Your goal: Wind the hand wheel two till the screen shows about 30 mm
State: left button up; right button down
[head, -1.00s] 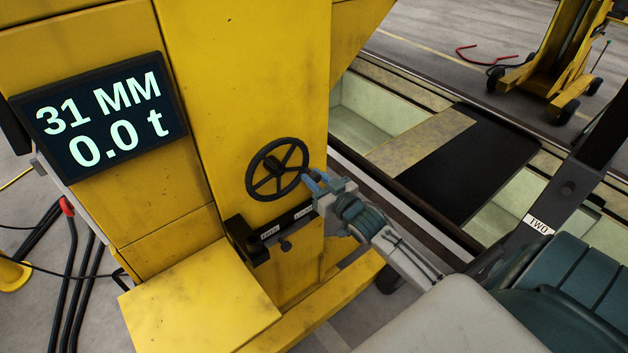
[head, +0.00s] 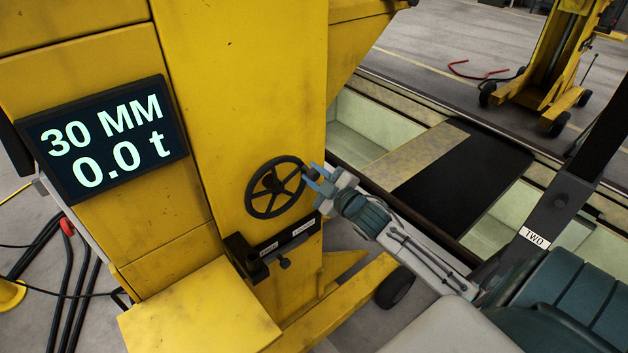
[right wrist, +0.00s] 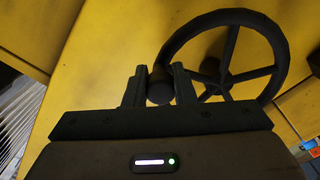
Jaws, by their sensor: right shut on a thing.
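The hand wheel (head: 273,188) is a dark spoked wheel on the front of the yellow jack column (head: 250,80). My right gripper (head: 310,178) is at the right side of the wheel's rim. In the right wrist view its two jaws (right wrist: 160,88) are shut on the wheel's dark knob (right wrist: 160,85), beside the rim (right wrist: 283,60). The screen (head: 103,140) on the column's left reads 30 MM and 0.0 t. A label reading TWO (head: 534,237) is on a dark post at the right. My left gripper is not in view.
A dark lever bracket (head: 270,250) with small labels sits just below the wheel. A yellow ledge (head: 200,315) juts out lower down. A pit with pale walls (head: 360,130) lies to the right, and another yellow jack (head: 555,60) stands beyond it.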

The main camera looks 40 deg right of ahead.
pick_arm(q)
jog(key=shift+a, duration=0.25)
pick_arm(e)
jog(key=shift+a+r+n, duration=0.2)
jog(key=shift+r+n, duration=0.25)
jog(key=shift+n, duration=0.15)
jog(key=c, duration=1.2)
grip_release()
jog(key=shift+s, duration=0.1)
pick_arm(q)
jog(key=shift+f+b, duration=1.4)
jog(key=shift+b, duration=0.05)
pick_arm(e)
jog(key=s, duration=1)
jog(key=shift+s+d, duration=0.35)
